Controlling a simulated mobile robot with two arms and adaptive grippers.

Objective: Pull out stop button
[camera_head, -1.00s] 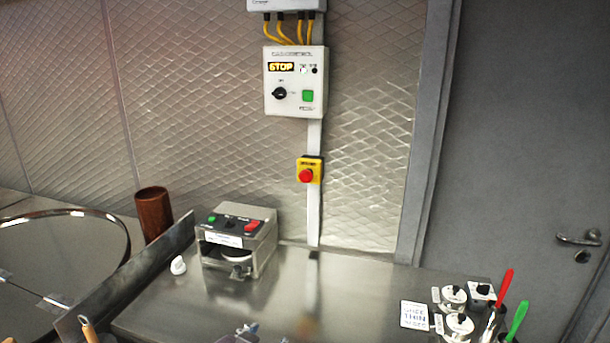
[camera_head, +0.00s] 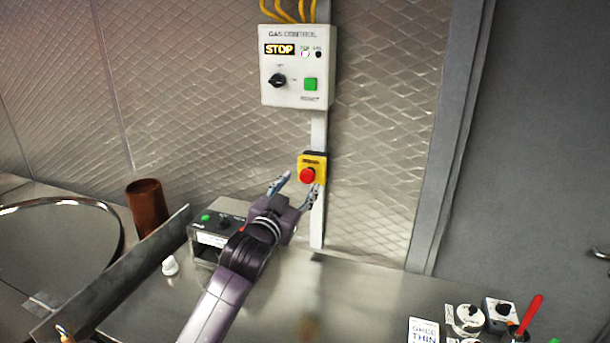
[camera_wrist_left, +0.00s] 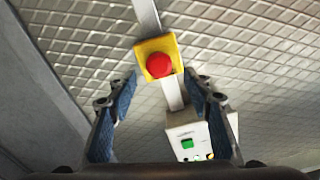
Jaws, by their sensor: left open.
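The stop button (camera_head: 307,175) is a round red knob on a yellow box (camera_head: 313,162) fixed to a white conduit on the wall. In the left wrist view the red button (camera_wrist_left: 159,65) sits ahead of the fingers, roughly between them and a little beyond the tips. My left gripper (camera_head: 296,186) is open, just below and left of the button in the head view. Its two blue-padded fingers (camera_wrist_left: 160,90) are spread wide with nothing between them. I cannot tell whether they touch the box. My right gripper is in no view.
A gas control panel (camera_head: 297,92) with a lit STOP display hangs above the button; it also shows in the left wrist view (camera_wrist_left: 186,130). A small control box (camera_head: 205,237) stands on the steel counter behind my left arm. A brown cylinder (camera_head: 147,207) stands at left.

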